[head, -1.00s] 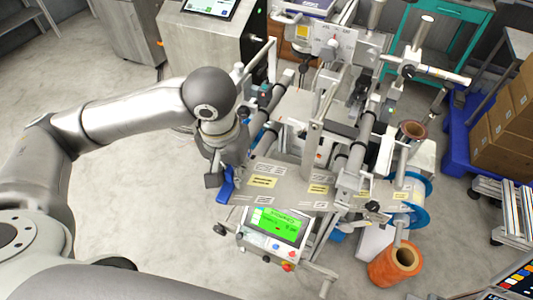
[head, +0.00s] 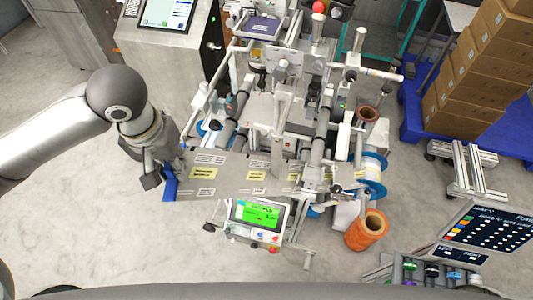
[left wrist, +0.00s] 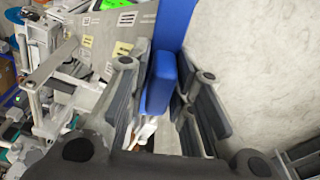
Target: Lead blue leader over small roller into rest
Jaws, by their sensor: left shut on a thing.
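The blue leader (head: 171,181) is a short blue strip at the left end of a grey printed web (head: 225,182) with yellow and white labels. My left gripper (head: 164,171) is shut on the leader at the machine's left side. In the left wrist view the leader (left wrist: 160,82) stands between the finger pads, and the web (left wrist: 105,35) shows to the left. Dark rollers (head: 238,112) run along the machine; I cannot tell which one is the small roller, nor which part is the rest. My right gripper is not in view.
A screen unit (head: 257,216) stands in front of the web. An orange roll (head: 367,229) and a blue-rimmed reel (head: 374,170) are at the machine's right. Boxes (head: 480,75) stand on a blue pallet (head: 407,130). The floor left of the machine is clear.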

